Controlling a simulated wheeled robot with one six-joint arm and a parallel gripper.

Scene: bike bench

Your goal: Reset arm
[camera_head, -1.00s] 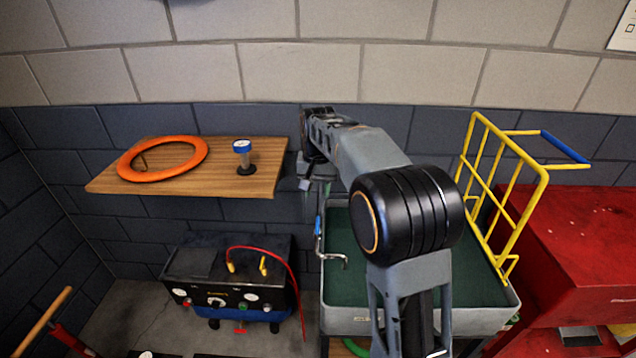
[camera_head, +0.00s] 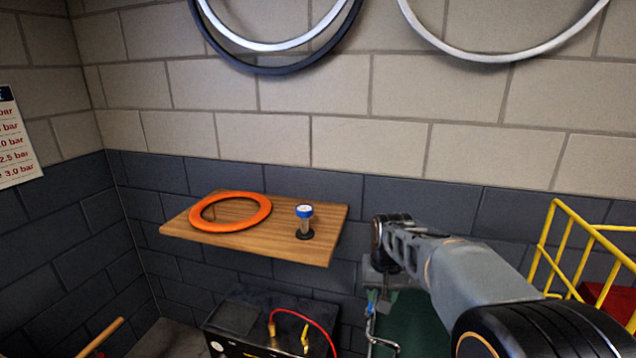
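My arm (camera_head: 460,268) reaches in from the lower right, with its big black joint at the bottom edge. Its far end is beside the right edge of the wooden shelf, apart from it. The fingers of my gripper cannot be made out there, so I cannot see whether it is open or shut. I see nothing held.
The wooden shelf (camera_head: 255,239) bears an orange ring (camera_head: 230,226) and a blue-topped gauge (camera_head: 304,221). Below are a black battery box (camera_head: 250,310) with a red cable and a green-lined basin (camera_head: 410,325). A yellow rack (camera_head: 560,240) stands right. Wheels (camera_head: 500,58) hang above.

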